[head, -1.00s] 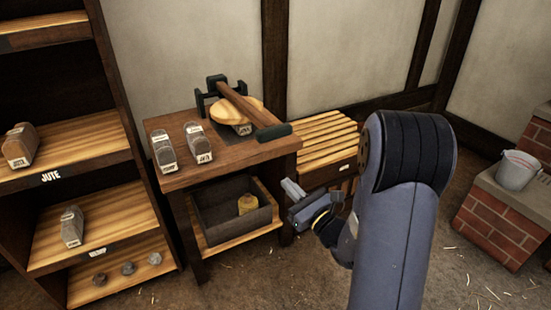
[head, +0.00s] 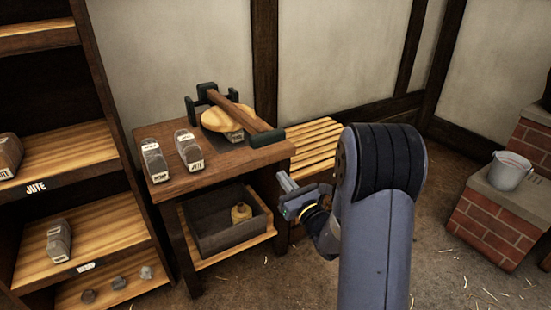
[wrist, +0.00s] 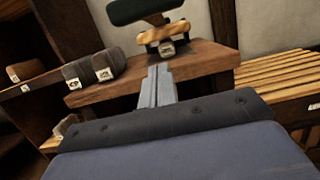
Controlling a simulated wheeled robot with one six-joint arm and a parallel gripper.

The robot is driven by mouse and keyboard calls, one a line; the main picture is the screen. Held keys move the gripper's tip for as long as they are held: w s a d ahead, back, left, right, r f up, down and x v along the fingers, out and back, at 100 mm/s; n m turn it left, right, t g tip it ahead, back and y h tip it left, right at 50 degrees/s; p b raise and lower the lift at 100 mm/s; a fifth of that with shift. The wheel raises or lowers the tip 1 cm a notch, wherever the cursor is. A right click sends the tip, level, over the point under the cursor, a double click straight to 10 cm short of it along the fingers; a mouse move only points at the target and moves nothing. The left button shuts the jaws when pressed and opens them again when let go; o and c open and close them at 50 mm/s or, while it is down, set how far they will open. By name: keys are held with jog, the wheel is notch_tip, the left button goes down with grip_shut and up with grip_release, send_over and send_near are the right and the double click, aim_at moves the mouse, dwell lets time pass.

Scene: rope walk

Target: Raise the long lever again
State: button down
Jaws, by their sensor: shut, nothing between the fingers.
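The long lever (head: 237,108) is a wooden bar with a dark green handle end (head: 266,138), hinged in a dark green bracket (head: 208,93) at the back of the wooden table (head: 170,185). It lies low, sloping down to the front right over a tan rounded piece (head: 213,121). In the wrist view the handle (wrist: 140,10) is at the top, with the tan piece (wrist: 175,34) behind it. My gripper (head: 283,180) is shut and empty, in front of the table's right side, lower than the handle and apart from it. The wrist view shows its fingers (wrist: 158,75) together.
Two labelled dark blocks (head: 154,160) (head: 189,149) stand on the table's left. A dark bin (head: 205,243) with a yellowish item sits on the lower shelf. A slatted bench (head: 316,142) is right of the table. Shelving (head: 100,150) stands left; a bucket (head: 509,171) rests on bricks at right.

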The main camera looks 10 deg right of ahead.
jog(key=w+a+r+b, duration=0.1)
jog(key=w+r, duration=0.3)
jog(key=r, duration=0.1)
jog(key=shift+w+a, duration=0.3)
jog(key=shift+w, duration=0.05)
jog(key=shift+r, duration=0.1)
